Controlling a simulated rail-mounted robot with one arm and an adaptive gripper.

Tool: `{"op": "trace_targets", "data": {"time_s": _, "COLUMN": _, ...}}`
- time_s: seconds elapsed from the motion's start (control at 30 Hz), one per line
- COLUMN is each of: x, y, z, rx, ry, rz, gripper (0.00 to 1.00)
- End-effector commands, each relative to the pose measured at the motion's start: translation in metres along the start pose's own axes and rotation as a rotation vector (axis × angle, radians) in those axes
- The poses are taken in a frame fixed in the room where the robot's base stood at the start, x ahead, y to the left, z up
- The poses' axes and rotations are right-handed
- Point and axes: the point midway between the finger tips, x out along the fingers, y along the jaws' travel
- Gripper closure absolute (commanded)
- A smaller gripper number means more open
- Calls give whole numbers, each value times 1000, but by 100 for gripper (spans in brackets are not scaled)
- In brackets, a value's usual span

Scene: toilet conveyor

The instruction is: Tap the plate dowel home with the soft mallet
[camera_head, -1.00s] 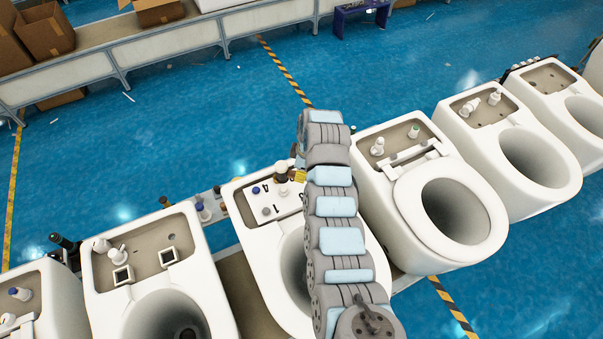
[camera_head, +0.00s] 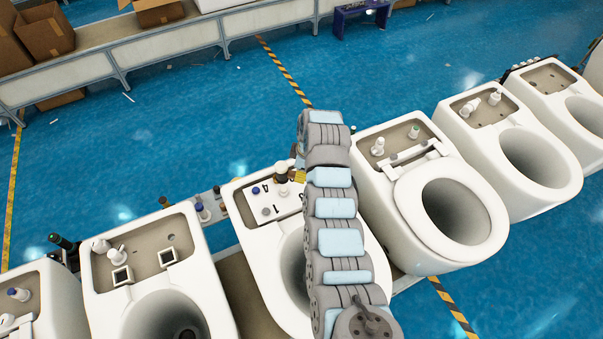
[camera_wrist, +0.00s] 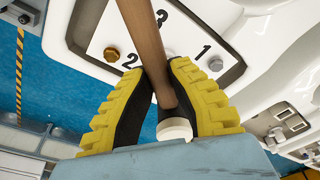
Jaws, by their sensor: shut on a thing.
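My gripper (camera_wrist: 165,95) has yellow ribbed fingers with black pads, shut on the wooden handle of the mallet (camera_wrist: 144,38). The handle slants across the wrist view, with a white round end (camera_wrist: 174,130) between the fingers. In the head view the mallet's pale and brown end (camera_head: 282,169) shows left of my arm, above the plate. The white plate (camera_wrist: 185,62) bears the numbers 1, 2 and 3. A brass-coloured peg (camera_wrist: 111,54) stands by the 2 and a pale grey peg (camera_wrist: 215,64) by the 1. Which peg is the dowel, and any contact with the mallet, I cannot tell.
The plate lies on the rear deck of a white toilet (camera_head: 246,230) in a row of several. A toilet with a seat (camera_head: 410,200) stands close at the right, another with loose fittings (camera_head: 130,262) at the left. Blue floor (camera_head: 180,130) lies open behind.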

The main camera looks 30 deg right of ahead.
Motion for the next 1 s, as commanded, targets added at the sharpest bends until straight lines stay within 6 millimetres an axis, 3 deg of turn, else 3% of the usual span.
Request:
{"op": "trace_targets", "data": {"time_s": 0.17, "x": 8, "y": 0, "z": 1, "rx": 0, "ry": 0, "rz": 0, "gripper": 100}}
{"op": "trace_targets", "data": {"time_s": 0.43, "x": 68, "y": 0, "z": 10, "rx": -2, "ry": -1, "rz": -1, "gripper": 100}}
{"op": "trace_targets", "data": {"time_s": 1.0, "x": 13, "y": 1, "z": 2, "rx": 0, "ry": 1, "rz": 3, "gripper": 100}}
